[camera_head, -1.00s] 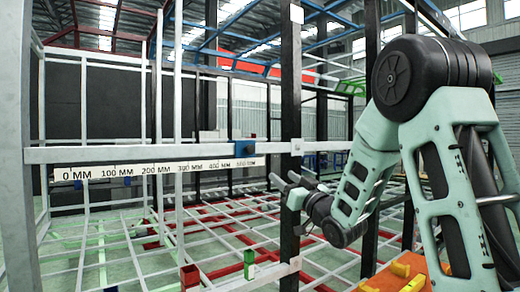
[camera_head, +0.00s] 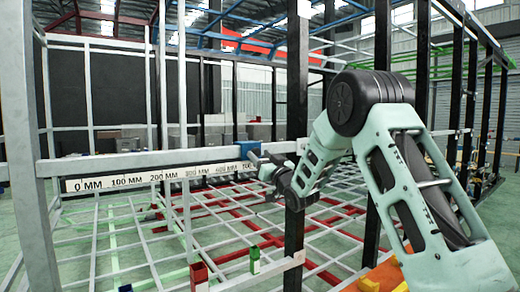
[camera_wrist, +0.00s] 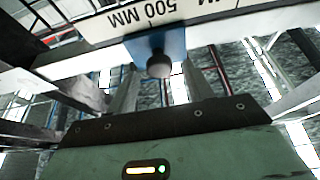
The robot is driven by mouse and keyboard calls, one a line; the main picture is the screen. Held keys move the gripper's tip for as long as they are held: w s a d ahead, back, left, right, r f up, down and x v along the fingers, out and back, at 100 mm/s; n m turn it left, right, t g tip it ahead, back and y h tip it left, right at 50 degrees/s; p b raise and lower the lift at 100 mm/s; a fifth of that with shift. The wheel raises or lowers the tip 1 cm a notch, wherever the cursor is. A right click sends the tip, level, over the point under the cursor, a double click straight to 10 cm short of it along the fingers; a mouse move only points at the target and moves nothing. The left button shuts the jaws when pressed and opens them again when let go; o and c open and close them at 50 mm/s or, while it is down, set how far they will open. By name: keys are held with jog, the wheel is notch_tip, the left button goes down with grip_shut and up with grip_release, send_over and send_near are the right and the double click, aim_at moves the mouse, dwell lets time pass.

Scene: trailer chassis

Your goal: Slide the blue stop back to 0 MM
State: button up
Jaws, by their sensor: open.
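The blue stop (camera_head: 248,150) sits on the grey horizontal rail (camera_head: 130,163), near the right end of the printed scale strip (camera_head: 145,177). In the wrist view the blue stop (camera_wrist: 165,43) hangs below the 500 MM mark, with a round dark knob (camera_wrist: 158,66) facing me. The 0 MM mark (camera_head: 86,184) is at the strip's left end. My gripper (camera_head: 263,161) is close to the stop, just to its right in the head view. It is open; in the wrist view its fingers (camera_wrist: 160,84) stand on either side of the knob, and contact cannot be told.
A black upright post (camera_head: 297,120) stands just right of my gripper, and a grey post (camera_head: 30,150) stands at the rail's left end. White thin bars (camera_head: 160,90) rise behind the rail. Red (camera_head: 198,275) and green (camera_head: 254,261) blocks stand lower down.

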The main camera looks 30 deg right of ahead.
jog(key=shift+w+r, duration=0.15)
jog(key=shift+w, duration=0.3)
grip_shut()
jog(key=shift+a, duration=0.25)
jog(key=a+b, duration=0.4)
jog(key=a, duration=1.2)
jog(key=s+a+b, duration=0.1)
jog(key=a+b, duration=0.3)
jog(key=a, duration=1.3)
jog(key=s+a+b, duration=0.1)
jog(key=a+b, duration=0.3)
jog(key=a, duration=1.3)
jog(key=shift+r+b, duration=0.15)
jog(key=shift+b, duration=0.15)
